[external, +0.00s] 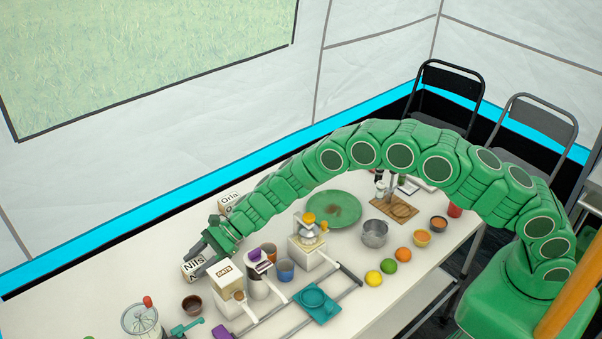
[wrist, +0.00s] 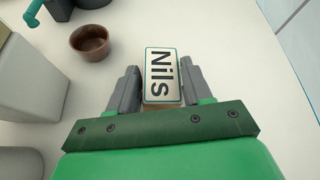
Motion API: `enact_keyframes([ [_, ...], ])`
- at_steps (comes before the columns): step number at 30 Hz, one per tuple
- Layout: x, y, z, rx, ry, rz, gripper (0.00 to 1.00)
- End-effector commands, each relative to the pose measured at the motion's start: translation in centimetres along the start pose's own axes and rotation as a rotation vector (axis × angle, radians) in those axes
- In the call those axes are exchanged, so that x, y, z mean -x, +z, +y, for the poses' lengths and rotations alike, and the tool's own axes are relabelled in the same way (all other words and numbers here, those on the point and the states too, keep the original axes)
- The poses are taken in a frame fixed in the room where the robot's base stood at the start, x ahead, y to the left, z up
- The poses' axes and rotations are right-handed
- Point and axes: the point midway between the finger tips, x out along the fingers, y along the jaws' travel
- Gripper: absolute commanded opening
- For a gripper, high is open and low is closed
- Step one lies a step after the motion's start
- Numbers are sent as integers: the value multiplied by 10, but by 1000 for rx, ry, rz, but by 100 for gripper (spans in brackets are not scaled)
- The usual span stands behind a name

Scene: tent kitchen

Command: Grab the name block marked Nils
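The name block marked Nils (external: 194,267) stands on the white table at the left end of my arm's reach. In the wrist view the Nils block (wrist: 162,75) lies between the two grey fingers of my gripper (wrist: 158,84), its lettered face towards the camera. A narrow gap seems to show at the left finger, and the right finger is very near or touching the block. In the external view my gripper (external: 204,254) is around the block from above. I cannot tell whether the fingers press on it.
Another block marked Orla (external: 229,200) stands behind my gripper. A white canister marked OATS (external: 228,285) stands close on the right. A brown bowl (external: 192,304) is nearby, also in the wrist view (wrist: 90,41). A green plate (external: 333,209) lies farther right.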

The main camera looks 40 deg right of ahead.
Motion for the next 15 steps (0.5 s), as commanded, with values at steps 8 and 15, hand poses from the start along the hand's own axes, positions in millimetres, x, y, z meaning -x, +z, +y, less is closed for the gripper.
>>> enact_keyframes([
  [8,0,0,0,0,0,0,18],
  [15,5,10,-3,0,-1,-1,18],
])
